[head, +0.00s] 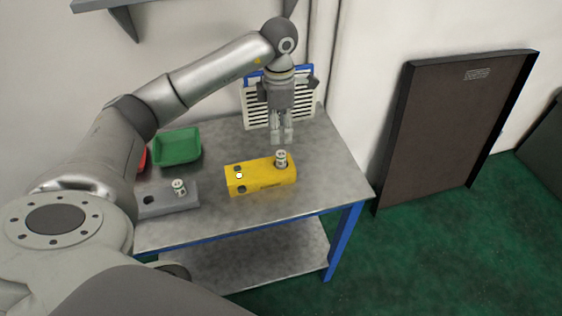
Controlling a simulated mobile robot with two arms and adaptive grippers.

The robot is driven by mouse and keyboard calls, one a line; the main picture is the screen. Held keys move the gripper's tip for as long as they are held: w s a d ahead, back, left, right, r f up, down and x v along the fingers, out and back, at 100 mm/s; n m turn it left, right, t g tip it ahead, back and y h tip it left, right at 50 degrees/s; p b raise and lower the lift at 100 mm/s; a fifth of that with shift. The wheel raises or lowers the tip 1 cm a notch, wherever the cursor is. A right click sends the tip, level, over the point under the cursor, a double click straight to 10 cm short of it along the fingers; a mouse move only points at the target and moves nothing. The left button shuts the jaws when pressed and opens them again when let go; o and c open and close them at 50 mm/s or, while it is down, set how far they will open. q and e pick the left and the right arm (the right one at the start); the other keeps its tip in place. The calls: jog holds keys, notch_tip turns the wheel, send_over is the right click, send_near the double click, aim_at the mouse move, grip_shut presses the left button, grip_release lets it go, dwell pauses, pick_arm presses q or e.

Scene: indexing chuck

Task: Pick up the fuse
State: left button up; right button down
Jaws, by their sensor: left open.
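A small pale cylinder that looks like a fuse (281,160) stands upright at the right end of a yellow block (262,182) on the metal table. A second, similar cylinder (179,189) stands on a grey block (157,205) at the left. My left gripper (282,141) points down with its fingers open and empty. In the picture its fingertips are just above the cylinder on the yellow block, with a small gap; depth is hard to judge. My right gripper is not in view.
A green bin (177,147) stands at the table's back left, with part of a red bin (142,160) beside it, mostly hidden by my arm. A slotted white rack with a blue frame (256,109) stands at the back. The table's right side (335,179) is clear.

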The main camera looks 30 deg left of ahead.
aim_at(281, 153)
pick_arm(q)
notch_tip(281, 153, down, 5)
jog(key=shift+f+p, duration=0.2)
jog(key=shift+p, duration=0.25)
jog(key=f+p, duration=0.2)
jog(key=f, duration=0.2)
jog(key=shift+d+f, duration=0.1)
jog(key=shift+d, duration=0.1)
jog(key=shift+f, duration=0.55)
grip_shut()
